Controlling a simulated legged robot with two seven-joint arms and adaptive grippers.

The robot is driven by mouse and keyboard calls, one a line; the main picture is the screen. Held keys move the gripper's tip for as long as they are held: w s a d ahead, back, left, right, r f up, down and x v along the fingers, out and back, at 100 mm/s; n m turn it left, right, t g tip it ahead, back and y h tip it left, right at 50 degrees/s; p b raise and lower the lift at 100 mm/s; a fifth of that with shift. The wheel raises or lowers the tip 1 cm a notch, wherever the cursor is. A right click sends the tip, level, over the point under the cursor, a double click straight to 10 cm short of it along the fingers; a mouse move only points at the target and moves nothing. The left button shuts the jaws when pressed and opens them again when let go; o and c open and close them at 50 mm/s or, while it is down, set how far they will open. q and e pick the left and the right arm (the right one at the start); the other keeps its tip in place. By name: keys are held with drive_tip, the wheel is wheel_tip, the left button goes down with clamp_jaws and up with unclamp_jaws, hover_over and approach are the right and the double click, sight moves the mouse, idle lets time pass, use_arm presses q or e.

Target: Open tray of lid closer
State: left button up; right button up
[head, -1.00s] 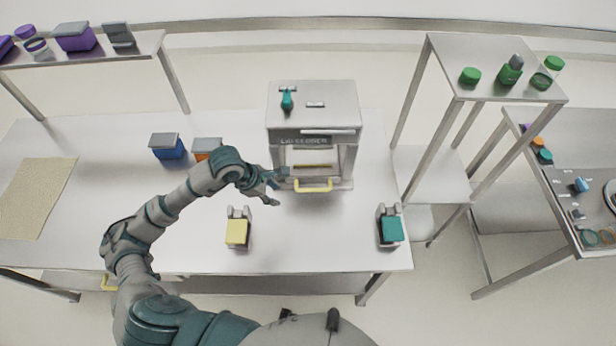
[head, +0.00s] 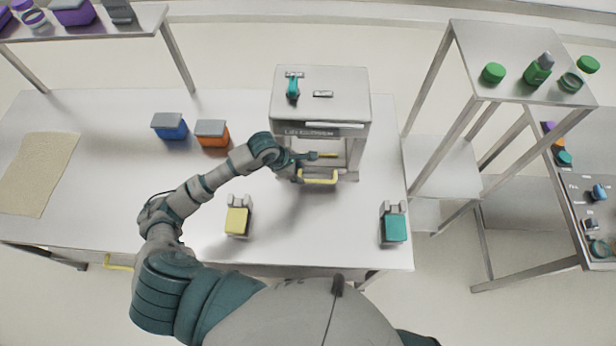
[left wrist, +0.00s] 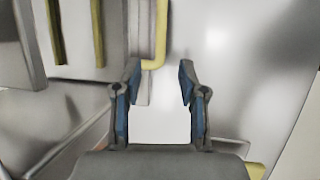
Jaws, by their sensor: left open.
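The lid closer (head: 322,100) is a grey box-shaped machine at the back middle of the table, with a teal lever on top. Its tray has a yellow handle (head: 320,177) at the front, low in the opening. My left gripper (head: 306,168) is at the left end of this handle in the head view. In the left wrist view the gripper (left wrist: 157,82) is open, with its two blue-padded fingers apart. The yellow handle (left wrist: 161,30) shows just beyond the fingertips, nearer the left finger, with nothing between the fingers. My right gripper is not in view.
A yellow-topped holder (head: 237,221) and a teal-topped holder (head: 395,227) stand near the table's front edge. Blue (head: 170,127) and orange (head: 212,133) containers stand left of the machine. The table in front of the machine is clear between the holders.

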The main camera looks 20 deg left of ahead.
sight(309, 180)
use_arm(q)
drive_tip(key=x, duration=0.7)
drive_tip(key=shift+w+f, duration=0.1)
drive_tip(key=shift+f, duration=0.1)
clamp_jaws()
